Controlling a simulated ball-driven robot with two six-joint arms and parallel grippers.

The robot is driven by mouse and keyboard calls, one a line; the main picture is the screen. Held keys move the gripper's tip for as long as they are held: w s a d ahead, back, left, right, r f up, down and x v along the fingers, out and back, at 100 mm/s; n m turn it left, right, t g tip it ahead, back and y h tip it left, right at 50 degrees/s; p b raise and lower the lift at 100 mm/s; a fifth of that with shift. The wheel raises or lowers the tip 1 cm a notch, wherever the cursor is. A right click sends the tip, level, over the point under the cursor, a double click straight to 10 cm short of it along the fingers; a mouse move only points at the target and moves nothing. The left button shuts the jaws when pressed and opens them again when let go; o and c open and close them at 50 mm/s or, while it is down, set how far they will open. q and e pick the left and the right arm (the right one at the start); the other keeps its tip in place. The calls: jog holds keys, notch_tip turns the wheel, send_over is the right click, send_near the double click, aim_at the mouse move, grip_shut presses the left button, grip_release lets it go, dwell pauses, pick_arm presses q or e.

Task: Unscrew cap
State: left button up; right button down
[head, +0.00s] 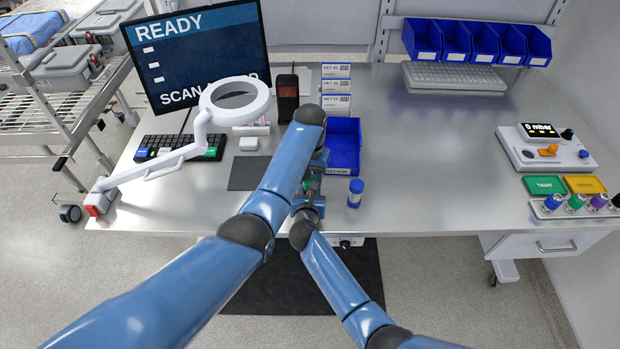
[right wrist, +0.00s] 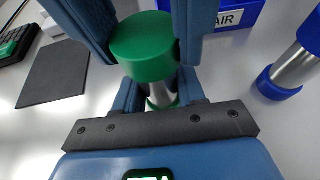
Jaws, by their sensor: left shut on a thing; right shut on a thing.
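A silver cylinder (right wrist: 163,94) with a green cap (right wrist: 143,45) stands upright between my two grippers in the right wrist view. My left gripper (head: 313,180) reaches in from above and its fingers sit on either side of the green cap. My right gripper (right wrist: 160,100) is shut on the silver body below the cap. In the head view my right gripper (head: 308,207) is near the table's front edge, just below the left one. There the arms mostly hide the cylinder; only a bit of green shows. Whether the cap has turned cannot be told.
A second cylinder with blue ends (head: 355,193) stands to the right, near a blue bin (head: 344,148) labelled REPAIR. A magnifier lamp (head: 235,100), keyboard (head: 181,148) and dark mat (head: 249,173) lie left. The table (head: 430,160) is clear to the right, up to a gauge (head: 545,148).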

pick_arm(q)
jog(key=shift+d+r, duration=0.1)
jog(key=shift+r, duration=0.45)
jog(key=shift+r, duration=0.15)
jog(key=shift+r, duration=1.9)
pick_arm(e)
jog(key=c, duration=0.6)
grip_release()
jog(key=shift+s, duration=0.1)
